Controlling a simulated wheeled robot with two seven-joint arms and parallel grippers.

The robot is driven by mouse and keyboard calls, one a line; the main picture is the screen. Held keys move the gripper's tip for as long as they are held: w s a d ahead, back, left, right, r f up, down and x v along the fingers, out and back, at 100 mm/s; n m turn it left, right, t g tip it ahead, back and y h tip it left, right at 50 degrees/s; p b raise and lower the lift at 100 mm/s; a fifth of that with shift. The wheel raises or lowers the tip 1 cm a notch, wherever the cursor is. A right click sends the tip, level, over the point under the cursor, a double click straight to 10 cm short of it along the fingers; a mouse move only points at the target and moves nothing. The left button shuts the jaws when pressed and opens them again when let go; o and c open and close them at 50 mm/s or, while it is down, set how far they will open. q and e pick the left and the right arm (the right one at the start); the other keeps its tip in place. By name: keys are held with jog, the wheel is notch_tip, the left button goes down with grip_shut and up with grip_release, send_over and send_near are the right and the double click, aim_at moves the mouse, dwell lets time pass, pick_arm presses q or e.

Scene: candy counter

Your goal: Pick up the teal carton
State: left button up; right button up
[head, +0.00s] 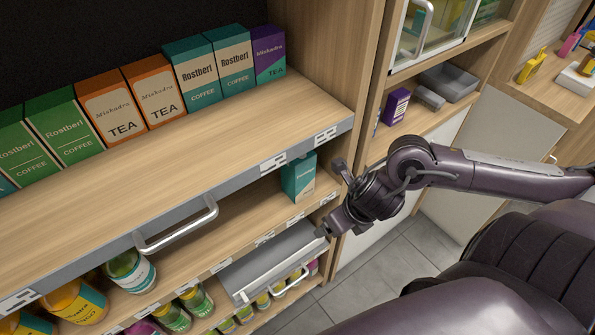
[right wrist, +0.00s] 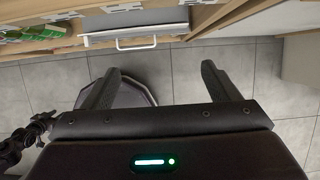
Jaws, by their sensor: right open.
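A small teal carton (head: 299,177) with a white lower part stands upright on the shelf below the top one, near its right end, in the head view. My right gripper (head: 331,198) is open and empty just right of it, apart from it in the picture.
Larger teal, green, orange and purple cartons (head: 200,72) line the top shelf, whose front has a bar handle (head: 178,232). Below are bottles (head: 132,270) and a grey drawer (head: 270,258). A wooden upright (head: 352,100) stands right of the shelves. Tiled floor (right wrist: 200,70) is clear.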

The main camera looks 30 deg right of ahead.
jog(key=p, duration=0.4)
send_near(305, 195)
jog(key=x, duration=0.4)
jog(key=shift+w+a+f, duration=0.1)
jog(key=shift+w+f, duration=0.1)
jog(key=shift+f, duration=0.15)
jog(key=x, duration=0.3)
jog(key=shift+b, duration=0.4)
jog(key=shift+f, duration=0.3)
jog(key=shift+f, duration=0.1)
jog(key=c, duration=1.2)
